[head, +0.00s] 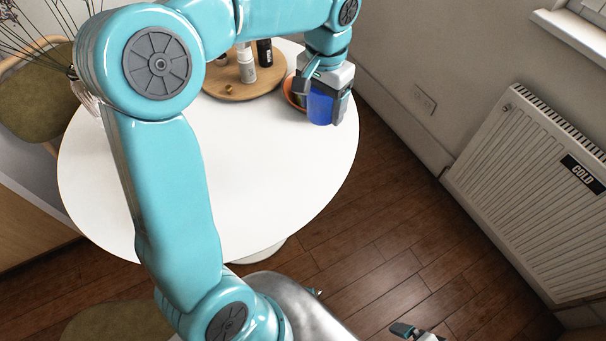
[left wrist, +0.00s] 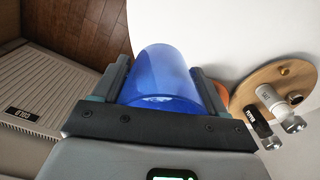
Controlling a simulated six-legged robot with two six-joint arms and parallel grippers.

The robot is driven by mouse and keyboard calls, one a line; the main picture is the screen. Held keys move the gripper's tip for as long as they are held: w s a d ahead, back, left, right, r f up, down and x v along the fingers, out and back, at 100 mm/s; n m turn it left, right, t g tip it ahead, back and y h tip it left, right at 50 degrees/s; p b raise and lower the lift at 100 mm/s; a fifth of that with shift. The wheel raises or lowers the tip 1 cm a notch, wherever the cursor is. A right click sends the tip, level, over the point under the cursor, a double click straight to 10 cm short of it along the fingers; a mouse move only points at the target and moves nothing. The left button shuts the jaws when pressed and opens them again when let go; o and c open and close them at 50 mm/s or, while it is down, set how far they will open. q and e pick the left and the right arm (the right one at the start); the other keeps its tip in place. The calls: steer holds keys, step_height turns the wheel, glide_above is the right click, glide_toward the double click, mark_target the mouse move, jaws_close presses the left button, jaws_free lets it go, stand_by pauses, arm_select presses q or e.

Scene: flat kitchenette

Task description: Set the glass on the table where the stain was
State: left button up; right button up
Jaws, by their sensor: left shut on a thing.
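A blue glass (head: 320,109) is between the fingers of my left gripper (head: 322,98), by the far right edge of the round white table (head: 275,160). In the left wrist view the glass (left wrist: 165,75) sits between both fingers of the left gripper (left wrist: 160,88), which is shut on it. I cannot tell whether the glass touches the table. No stain shows on the visible tabletop; my left arm covers part of it. My right gripper (head: 414,332) shows only in part at the bottom edge, over the floor, and its opening is unclear.
A round wooden tray (head: 232,92) with bottles and a small knob-like piece stands at the back of the table. An orange bowl (head: 290,91) is beside the left gripper, partly hidden. A radiator (head: 530,190) stands at the right wall. The table's middle right is bare.

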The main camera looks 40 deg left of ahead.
arm_select(q)
steer(key=shift+s+a+r+b, duration=0.2)
steer(key=shift+s+a+b, duration=0.4)
steer(key=shift+a, duration=0.4)
steer(key=shift+s+a+f, duration=0.15)
steer(key=shift+a+f, duration=0.05)
steer(key=b, duration=0.2)
glide_above(306, 166)
step_height(306, 166, down, 14)
steer(key=shift+s+f, duration=0.1)
step_height(306, 166, down, 5)
steer(key=shift+f+b, duration=0.1)
steer(key=shift+b, duration=0.35)
arm_select(e)
steer(key=f, duration=0.5)
steer(key=shift+w+d+f, duration=0.15)
steer(key=shift+w+d, duration=0.05)
steer(key=shift+d, duration=0.05)
arm_select(q)
steer(key=o, duration=1.3)
arm_select(e)
steer(key=shift+f, duration=0.15)
